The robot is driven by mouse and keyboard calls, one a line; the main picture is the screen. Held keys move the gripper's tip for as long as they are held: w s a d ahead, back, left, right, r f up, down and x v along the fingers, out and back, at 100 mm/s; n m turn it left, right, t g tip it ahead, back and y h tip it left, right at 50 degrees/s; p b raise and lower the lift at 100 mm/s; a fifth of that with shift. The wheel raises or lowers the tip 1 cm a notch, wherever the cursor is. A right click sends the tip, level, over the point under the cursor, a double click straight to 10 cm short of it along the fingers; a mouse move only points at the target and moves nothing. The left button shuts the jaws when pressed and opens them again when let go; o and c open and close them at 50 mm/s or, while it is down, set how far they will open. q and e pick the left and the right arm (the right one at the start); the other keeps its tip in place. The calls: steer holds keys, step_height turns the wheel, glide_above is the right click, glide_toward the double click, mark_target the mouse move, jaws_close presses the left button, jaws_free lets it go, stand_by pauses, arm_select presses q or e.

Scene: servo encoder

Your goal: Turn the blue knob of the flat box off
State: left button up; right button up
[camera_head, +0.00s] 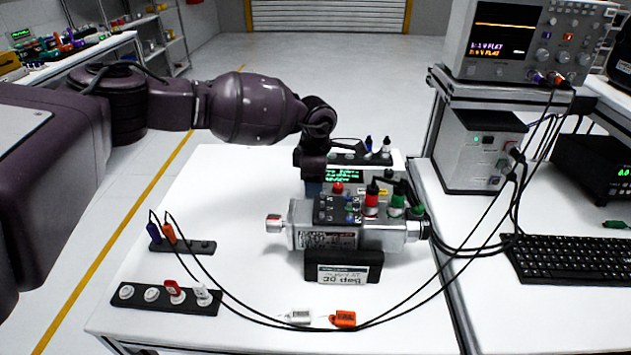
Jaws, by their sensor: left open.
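A box with a green-lit text display (341,174) stands behind the servo motor unit (335,222) on the white table. Its top edge carries dark sockets and plugs, and its lower front is hidden by the motor. My left gripper (313,178) points down at the left end of this box, overlapping it in the view. It is open; its fingers are small and dark, and no held object is visible. A bluish patch (313,189) shows just below the gripper; I cannot tell whether it is the knob. My right gripper is not in view.
Black cables loop across the table front to a small socket strip (186,247). A black tag rack (166,299) lies front left, with a white tag (299,317) and an orange tag (343,319) at the front edge. An oscilloscope (530,42) stands right. The table's left rear is clear.

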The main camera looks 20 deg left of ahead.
arm_select(q)
steer(key=c, duration=0.9)
steer(key=shift+c, duration=0.2)
